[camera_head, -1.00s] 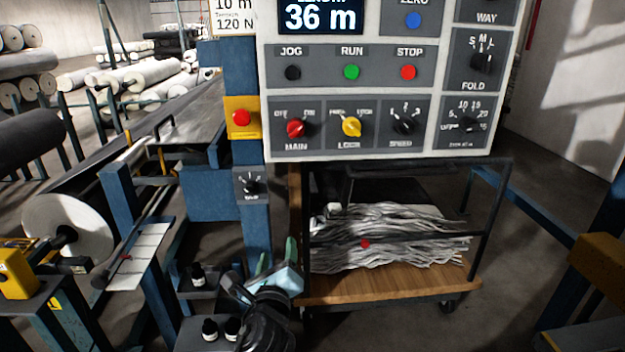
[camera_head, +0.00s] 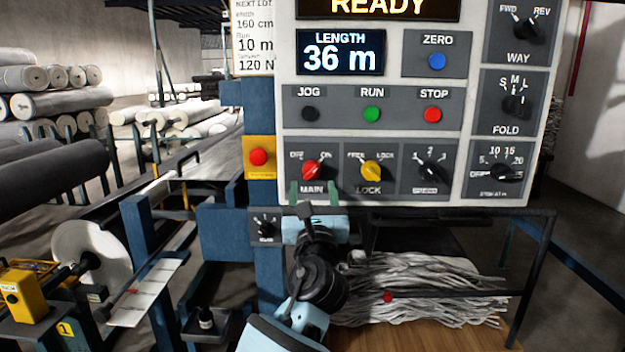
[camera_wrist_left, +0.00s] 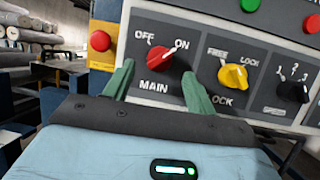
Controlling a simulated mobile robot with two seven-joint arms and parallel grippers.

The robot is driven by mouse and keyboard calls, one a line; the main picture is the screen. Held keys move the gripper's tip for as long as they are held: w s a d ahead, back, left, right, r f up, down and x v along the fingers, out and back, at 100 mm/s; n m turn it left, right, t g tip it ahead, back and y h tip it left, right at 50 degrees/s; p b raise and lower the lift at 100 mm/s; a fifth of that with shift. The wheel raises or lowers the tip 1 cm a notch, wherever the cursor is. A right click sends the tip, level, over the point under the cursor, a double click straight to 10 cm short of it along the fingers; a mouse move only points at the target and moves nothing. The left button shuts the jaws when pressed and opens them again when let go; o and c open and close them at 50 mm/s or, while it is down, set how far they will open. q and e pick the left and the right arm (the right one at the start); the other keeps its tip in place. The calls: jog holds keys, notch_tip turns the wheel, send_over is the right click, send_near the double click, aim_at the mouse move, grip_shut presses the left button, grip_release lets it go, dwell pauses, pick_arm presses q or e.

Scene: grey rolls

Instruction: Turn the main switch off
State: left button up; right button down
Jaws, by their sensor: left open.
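The main switch (camera_head: 313,170) is a red knob on the control panel, marked OFF on its left and ON on its right. Its pointer leans up and right, toward ON. It shows close up in the left wrist view (camera_wrist_left: 160,63). My left gripper (camera_head: 314,191) is open and empty just below the knob. In the left wrist view its green fingers (camera_wrist_left: 159,86) stand apart, one to the lower left and one to the lower right of the knob. I see no contact with the knob. My right gripper is out of view.
The yellow lock knob (camera_head: 371,171) sits close to the right of the main switch, with the black speed knob (camera_head: 430,171) beyond it. A red button on a yellow box (camera_head: 258,158) is to the left. A cart (camera_head: 470,335) with grey strips stands below the panel.

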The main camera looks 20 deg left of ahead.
aim_at(312, 176)
pick_arm(q)
jog(key=shift+x, duration=2.15)
jog(key=c, duration=1)
